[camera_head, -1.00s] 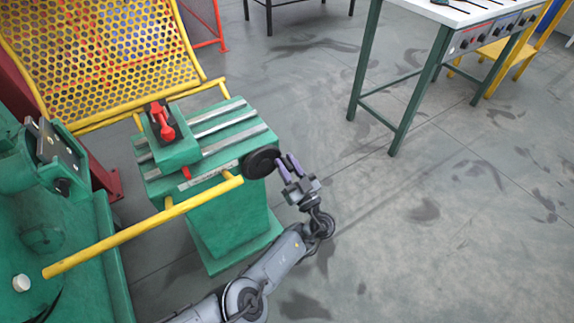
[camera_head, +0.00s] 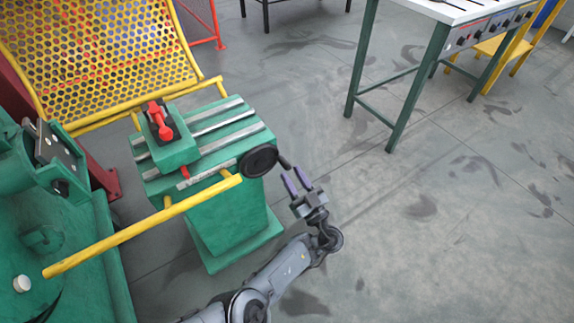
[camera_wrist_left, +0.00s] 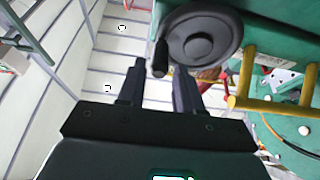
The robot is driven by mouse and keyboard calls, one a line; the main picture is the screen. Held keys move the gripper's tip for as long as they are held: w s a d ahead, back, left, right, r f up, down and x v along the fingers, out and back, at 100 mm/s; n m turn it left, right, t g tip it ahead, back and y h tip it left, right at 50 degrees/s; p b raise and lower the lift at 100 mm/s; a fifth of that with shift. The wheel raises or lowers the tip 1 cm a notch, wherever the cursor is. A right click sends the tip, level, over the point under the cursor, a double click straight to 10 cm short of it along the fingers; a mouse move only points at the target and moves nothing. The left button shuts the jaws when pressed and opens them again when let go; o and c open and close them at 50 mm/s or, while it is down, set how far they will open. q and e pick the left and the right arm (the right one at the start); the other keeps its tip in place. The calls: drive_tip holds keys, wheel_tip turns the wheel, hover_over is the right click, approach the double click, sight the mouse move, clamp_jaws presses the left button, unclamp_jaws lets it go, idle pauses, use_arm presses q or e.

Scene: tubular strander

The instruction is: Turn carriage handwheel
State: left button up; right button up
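The carriage handwheel (camera_head: 258,162) is a dark round disc on the end of the green carriage table (camera_head: 215,143). Its short black crank handle (camera_head: 284,162) sticks out from the rim on the right. In the left wrist view the handwheel (camera_wrist_left: 205,32) shows at the top, with the handle (camera_wrist_left: 160,57) in line with the gap between the fingers. My left gripper (camera_head: 297,178) is open and empty, just right of and below the handle in the head view. The fingers look apart from the handle. My right gripper is not in view.
A yellow rail (camera_head: 145,225) runs left of the handwheel. A red clamp (camera_head: 160,120) sits on a green block on the carriage table. A yellow mesh guard (camera_head: 100,55) stands behind. The floor right of the handwheel is clear up to a green-legged table (camera_head: 415,95).

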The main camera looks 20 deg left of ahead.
use_arm(q)
drive_tip(key=v, duration=0.6)
drive_tip(key=shift+r, duration=0.15)
idle(0.3)
